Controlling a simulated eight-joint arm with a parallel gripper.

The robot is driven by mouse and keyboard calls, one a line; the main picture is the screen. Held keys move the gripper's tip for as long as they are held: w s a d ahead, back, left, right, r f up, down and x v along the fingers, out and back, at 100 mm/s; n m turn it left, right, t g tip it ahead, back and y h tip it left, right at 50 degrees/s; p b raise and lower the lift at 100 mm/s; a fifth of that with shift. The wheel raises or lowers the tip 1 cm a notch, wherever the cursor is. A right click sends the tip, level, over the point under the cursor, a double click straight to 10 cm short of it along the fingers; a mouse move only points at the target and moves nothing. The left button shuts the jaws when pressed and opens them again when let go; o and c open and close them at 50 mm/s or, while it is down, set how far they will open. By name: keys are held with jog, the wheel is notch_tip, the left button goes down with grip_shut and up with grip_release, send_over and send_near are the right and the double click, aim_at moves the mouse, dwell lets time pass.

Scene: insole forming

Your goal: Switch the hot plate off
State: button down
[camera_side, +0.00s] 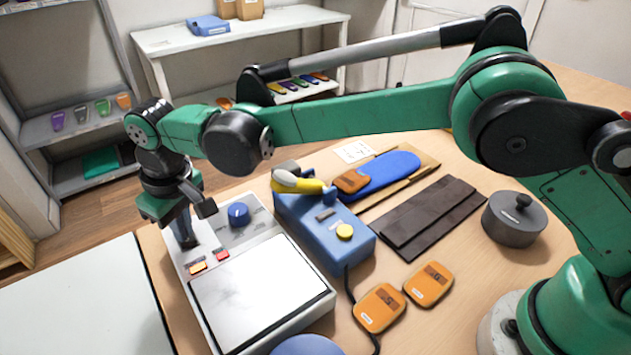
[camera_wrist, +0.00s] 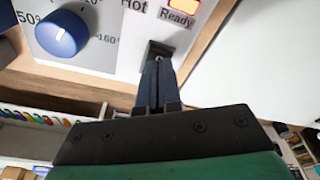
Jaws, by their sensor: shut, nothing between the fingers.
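The hot plate (camera_side: 205,310) is a pale box with a white heating surface (camera_side: 258,290). Its panel has a blue knob (camera_side: 238,214), which also shows in the wrist view (camera_wrist: 62,33). An orange lamp (camera_side: 197,267) and a red lamp (camera_side: 222,255) sit in front of the surface. In the wrist view the lamp labelled "Ready" (camera_wrist: 184,5) glows orange. My gripper (camera_side: 187,243) is shut and empty, pointing down at the panel's left side. In the wrist view its tips (camera_wrist: 158,62) are at a dark switch (camera_wrist: 158,48), mostly hidden behind them. I cannot tell whether they press it.
A blue device (camera_side: 322,235) with a yellow button stands right of the hot plate. Orange pads (camera_side: 380,307), a dark folded mat (camera_side: 425,220) and a grey lidded pot (camera_side: 514,218) lie farther right. A white surface (camera_side: 80,300) is at the left.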

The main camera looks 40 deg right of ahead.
jog(key=shift+f, duration=0.35)
jog(key=shift+r, duration=3.55)
jog(key=shift+w+d+r, duration=0.1)
jog(key=shift+d+r, duration=0.05)
jog(key=shift+d, duration=0.1)
jog(key=s+d+r+m+t, duration=0.1)
jog(key=s+d+r+m, duration=0.15)
jog(key=d, duration=0.55)
jog(key=s+d+r+m+t, duration=0.15)
jog(key=d+r, duration=0.25)
jog(key=d, duration=0.5)
jog(key=s+d+f+m+t, duration=0.2)
jog(key=s+d+f, duration=0.3)
jog(key=s+d, duration=0.4)
jog(key=shift+s+d+f+t+h, duration=0.15)
jog(key=shift+d+f+t+h, duration=0.3)
jog(key=shift+d, duration=0.5)
